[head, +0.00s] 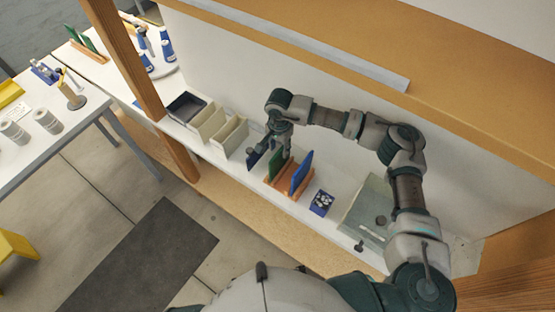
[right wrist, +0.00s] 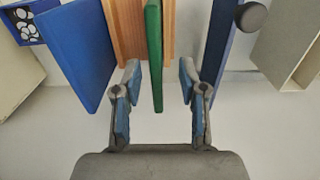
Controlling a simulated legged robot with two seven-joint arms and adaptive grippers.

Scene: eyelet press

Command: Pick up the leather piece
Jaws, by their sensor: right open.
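Thin upright pieces that look like the leather stand in a wooden rack (head: 279,184) on the white shelf: a green piece (head: 278,163) and a blue piece (head: 301,173). The frames do not show which one the task means. My right gripper (head: 279,143) is at the rack, by the top of the green piece. In the right wrist view, my open right gripper (right wrist: 158,88) has the green piece (right wrist: 154,60) between its fingers, with gaps on both sides. The blue piece (right wrist: 76,55) is left of the fingers. My left gripper is not in view.
A dark blue panel (right wrist: 219,48) stands close to the right finger in the wrist view. Cream bins (head: 229,134) and a dark tray (head: 187,106) are left of the rack. A blue box of pale round parts (head: 321,202) is to its right. A wall backs the shelf.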

